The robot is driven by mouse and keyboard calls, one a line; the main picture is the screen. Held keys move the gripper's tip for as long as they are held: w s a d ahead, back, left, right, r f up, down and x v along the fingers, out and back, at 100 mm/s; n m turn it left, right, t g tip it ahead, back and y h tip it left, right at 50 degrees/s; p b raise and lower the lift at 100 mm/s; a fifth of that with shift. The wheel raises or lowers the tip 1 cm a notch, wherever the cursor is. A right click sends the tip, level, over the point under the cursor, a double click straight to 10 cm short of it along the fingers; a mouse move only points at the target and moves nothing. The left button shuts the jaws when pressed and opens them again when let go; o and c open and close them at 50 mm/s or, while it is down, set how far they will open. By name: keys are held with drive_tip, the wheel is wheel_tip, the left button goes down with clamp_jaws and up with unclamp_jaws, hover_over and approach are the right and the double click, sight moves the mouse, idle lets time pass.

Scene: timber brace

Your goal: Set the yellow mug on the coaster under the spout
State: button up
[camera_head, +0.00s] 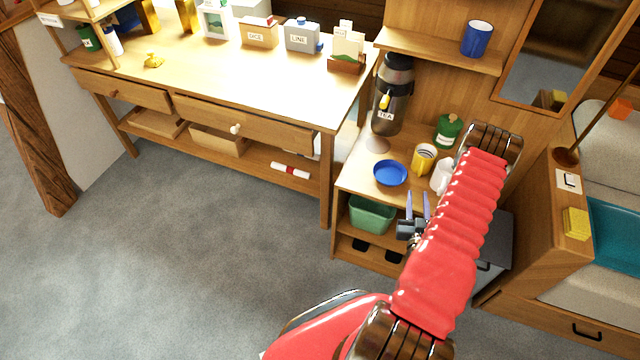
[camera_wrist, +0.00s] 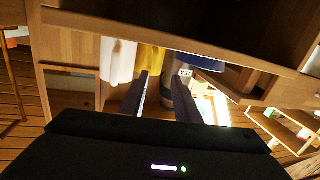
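The yellow mug (camera_head: 424,159) stands on the small cabinet top, right of the blue dish (camera_head: 390,172). The mug also shows in the wrist view (camera_wrist: 151,58), partly cut off by the cabinet edge. The dark tea dispenser (camera_head: 392,100), with a yellow tap and a TEA label, stands at the back left of that top. A round brownish disc, likely the coaster (camera_head: 376,145), lies below its tap with nothing on it. My gripper (camera_head: 417,195) is open and empty in front of the cabinet, nearer to me than the mug. Its fingers point toward the cabinet and touch nothing visible.
A white vessel (camera_head: 441,176) stands right of the mug, close to my arm, and a green canister (camera_head: 448,130) behind it. A green bin (camera_head: 371,214) sits on the shelf below. The wall shelf with a blue mug (camera_head: 477,38) is above. The floor at left is clear.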

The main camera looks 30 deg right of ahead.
drive_tip(key=w+a+r+n+g+y, duration=0.1)
drive_tip(key=w+a+r+n+y, duration=0.2)
drive_tip(key=w+r, duration=0.9)
drive_tip(key=w+a+r+n+g+y, duration=0.1)
drive_tip(key=w+a+r+g+y, duration=0.1)
drive_tip(key=a+r, duration=0.75)
drive_tip(key=w+a+r+g+y, duration=0.1)
drive_tip(key=a+r+y, duration=0.1)
drive_tip(key=a+r, duration=0.7)
drive_tip(key=s+a+r+n+g+y, duration=0.1)
drive_tip(key=s+a+r, duration=0.4)
drive_tip(key=s+a, duration=0.5)
drive_tip(key=s+a+r+n+g+y, duration=0.1)
drive_tip(key=s+a+r+g+y, duration=0.1)
drive_tip(key=s+a+r, duration=0.3)
drive_tip(key=s+a+g, duration=0.1)
drive_tip(key=s+a, duration=0.3)
drive_tip(key=s, duration=0.4)
drive_tip(key=shift+s+a+r+g, duration=0.3)
drive_tip(key=shift+s+a, duration=0.1)
drive_tip(key=shift+c, duration=0.5)
